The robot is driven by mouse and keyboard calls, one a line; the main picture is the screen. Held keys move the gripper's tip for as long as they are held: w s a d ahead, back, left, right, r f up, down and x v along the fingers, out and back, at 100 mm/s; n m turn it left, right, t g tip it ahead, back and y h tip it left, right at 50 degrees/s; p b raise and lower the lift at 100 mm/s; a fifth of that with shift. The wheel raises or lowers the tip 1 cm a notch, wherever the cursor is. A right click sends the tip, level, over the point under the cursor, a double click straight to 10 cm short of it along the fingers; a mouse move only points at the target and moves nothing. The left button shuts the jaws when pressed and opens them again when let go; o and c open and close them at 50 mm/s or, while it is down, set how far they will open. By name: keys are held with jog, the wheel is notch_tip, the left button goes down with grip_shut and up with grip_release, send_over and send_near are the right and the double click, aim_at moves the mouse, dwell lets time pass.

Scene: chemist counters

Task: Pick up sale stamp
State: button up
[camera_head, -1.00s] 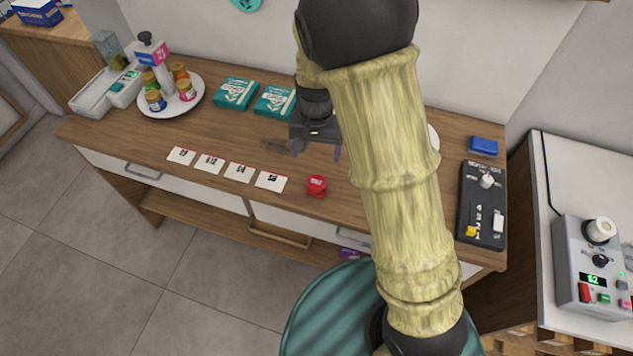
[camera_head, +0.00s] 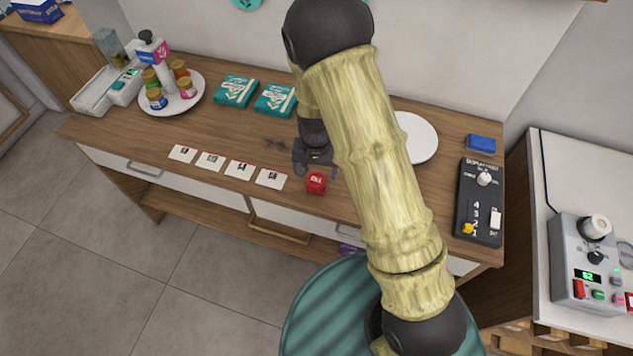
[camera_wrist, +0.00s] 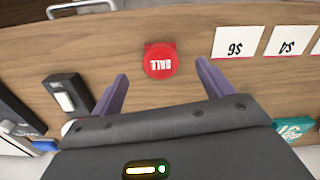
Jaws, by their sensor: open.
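The sale stamp (camera_head: 316,183) is a small red block on the wooden counter, to the right of the row of white cards. In the wrist view the sale stamp (camera_wrist: 160,61) shows a round red top with the word SALE, upside down in the picture. My gripper (camera_head: 316,172) is just behind the stamp in the head view. In the wrist view my gripper (camera_wrist: 160,70) is open, with its two purple fingers apart and the stamp lying between and slightly beyond the tips. Neither finger appears to touch it.
Several white number cards (camera_head: 240,170) lie left of the stamp. Two teal boxes (camera_head: 236,92) and a white plate with jars (camera_head: 186,101) stand behind. A white plate (camera_head: 416,139), a black panel (camera_head: 480,205) and a blue block (camera_head: 481,144) are on the right.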

aim_at(316, 180)
notch_tip(316, 180, down, 3)
jog(key=shift+r, duration=0.1)
jog(key=shift+f+p, duration=0.2)
jog(key=shift+p, duration=0.1)
jog(key=shift+w+f+p, duration=0.15)
jog(key=shift+f+p, duration=0.35)
jog(key=shift+f, duration=0.75)
jog(key=shift+w+f+p, duration=0.1)
jog(key=shift+f+p, duration=0.4)
jog(key=shift+f, duration=0.75)
jog(key=shift+c, duration=0.2)
jog(key=c, duration=1)
